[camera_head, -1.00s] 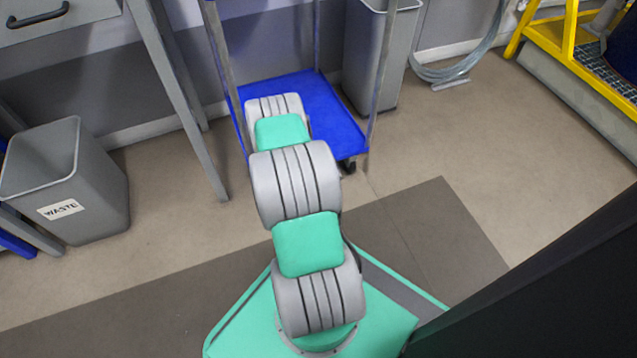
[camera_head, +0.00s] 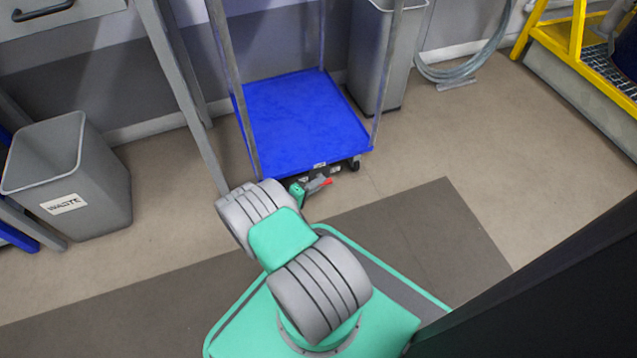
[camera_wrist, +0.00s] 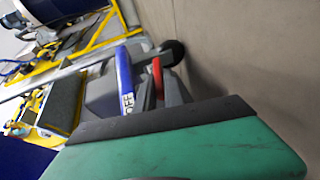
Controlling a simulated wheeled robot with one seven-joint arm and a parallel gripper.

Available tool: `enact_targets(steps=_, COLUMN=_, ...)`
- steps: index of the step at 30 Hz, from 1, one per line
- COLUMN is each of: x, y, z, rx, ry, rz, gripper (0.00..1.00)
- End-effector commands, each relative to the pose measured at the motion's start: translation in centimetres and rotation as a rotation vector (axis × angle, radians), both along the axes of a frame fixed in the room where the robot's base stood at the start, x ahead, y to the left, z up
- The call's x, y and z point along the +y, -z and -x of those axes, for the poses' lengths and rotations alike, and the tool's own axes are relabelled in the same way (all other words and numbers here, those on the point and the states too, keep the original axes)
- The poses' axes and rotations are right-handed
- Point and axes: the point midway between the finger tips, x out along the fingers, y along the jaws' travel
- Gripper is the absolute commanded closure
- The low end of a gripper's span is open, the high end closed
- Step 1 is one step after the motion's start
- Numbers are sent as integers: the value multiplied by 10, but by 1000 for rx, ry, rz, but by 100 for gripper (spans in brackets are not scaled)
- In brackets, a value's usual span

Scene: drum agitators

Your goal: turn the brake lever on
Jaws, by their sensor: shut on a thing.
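The red brake lever (camera_head: 327,182) is low at the front edge of the blue-shelved cart (camera_head: 300,120), near a caster. My gripper (camera_head: 316,186) is at the lever, just below the shelf edge. In the wrist view, the red lever (camera_wrist: 157,72) stands between my two grey fingers, which are shut on it. A label reading OFF (camera_wrist: 127,100) is on the blue cart edge beside it. The lever's pivot and exact angle are hidden by the fingers.
A grey waste bin (camera_head: 75,180) stands at left. The floor right of the cart is clear.

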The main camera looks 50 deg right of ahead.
Motion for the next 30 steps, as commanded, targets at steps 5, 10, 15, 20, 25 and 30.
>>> enact_targets(steps=5, x=0, y=2, z=1, rx=30, ry=1, rz=53, gripper=100)
enact_targets(steps=10, x=-1, y=2, z=1, rx=46, ry=2, rz=80, gripper=100)
enact_targets(steps=15, x=-1, y=2, z=1, rx=53, ry=3, rz=88, gripper=100)
enact_targets(steps=20, x=-2, y=1, z=1, rx=53, ry=4, rz=88, gripper=100)
enact_targets(steps=25, x=-2, y=2, z=1, rx=53, ry=4, rz=88, gripper=86)
enact_targets(steps=30, x=0, y=2, z=0, rx=53, ry=1, rz=88, gripper=72)
